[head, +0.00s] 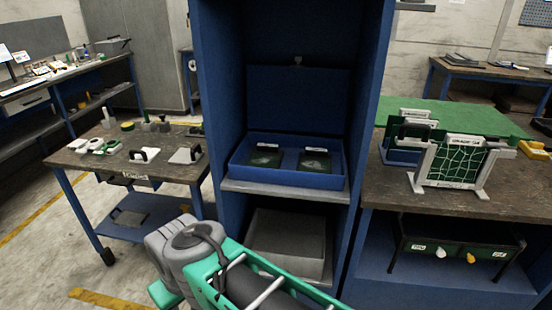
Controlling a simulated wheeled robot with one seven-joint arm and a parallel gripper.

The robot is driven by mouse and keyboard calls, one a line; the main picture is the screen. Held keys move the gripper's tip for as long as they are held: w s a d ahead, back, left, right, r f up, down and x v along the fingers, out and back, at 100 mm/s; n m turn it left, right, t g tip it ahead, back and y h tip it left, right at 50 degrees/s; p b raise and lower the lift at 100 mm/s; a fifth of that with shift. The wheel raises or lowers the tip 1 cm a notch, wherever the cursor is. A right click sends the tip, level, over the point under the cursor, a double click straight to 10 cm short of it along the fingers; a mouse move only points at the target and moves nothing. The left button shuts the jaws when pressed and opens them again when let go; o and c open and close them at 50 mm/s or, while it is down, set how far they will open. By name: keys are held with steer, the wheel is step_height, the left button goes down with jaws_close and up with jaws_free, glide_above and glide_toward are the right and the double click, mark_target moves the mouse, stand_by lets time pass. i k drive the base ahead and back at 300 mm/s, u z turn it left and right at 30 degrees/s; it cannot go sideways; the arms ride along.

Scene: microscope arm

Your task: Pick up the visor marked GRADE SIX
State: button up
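No label clearly reads GRADE SIX at this size. Two dark green panels with white label strips lie in a blue tray (287,178) on the cabinet shelf: a left panel (264,158) and a right panel (314,162). On the right bench, a green panel with pale crossing lines (455,168) stands upright in a white stand (419,183); its top label is too small to read surely. Behind it, more dark panels (413,130) with white labels stand upright. My gripper is out of view; only my grey and teal arm shows at the bottom.
A blue cabinet (214,100) stands in the middle, its side walls flanking the tray. A grey box (287,243) sits below the shelf. The left table (85,162) holds several small tools. An orange-yellow block (532,149) lies at the far right. Floor is open at lower left.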

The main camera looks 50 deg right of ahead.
mark_target(313, 160)
steer(key=z, duration=0.1)
steer(key=i, duration=0.75)
steer(key=z, duration=1.1)
steer(key=i, duration=0.8)
steer(key=z, duration=0.15)
